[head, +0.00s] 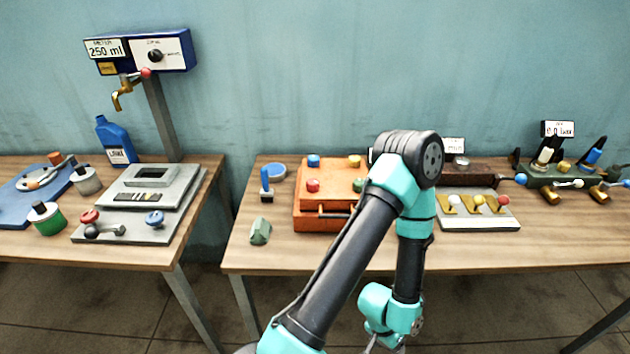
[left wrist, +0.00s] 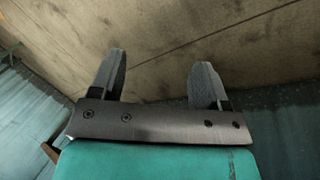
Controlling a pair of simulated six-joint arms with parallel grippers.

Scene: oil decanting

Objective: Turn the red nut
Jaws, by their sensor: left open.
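A small red nut (head: 313,185) sits on the front left of the orange box (head: 325,225) in the head view. A blue nut (head: 313,160), a yellow nut (head: 354,161) and a green nut (head: 359,185) are on the same box. In the left wrist view my left gripper (left wrist: 160,62) is open, with its two fingers apart and nothing between them. The red nut is not in that view. One arm of mine crosses the head view and bends down in front of the table; its fingers are not clearly visible. My right gripper is not identifiable.
My arm covers part of the table just right of the orange box. A blue-handled tool (head: 266,185) and a green block (head: 260,231) stand left of the box. A grey panel with levers (head: 480,221) lies to the right. A gap separates the two tables.

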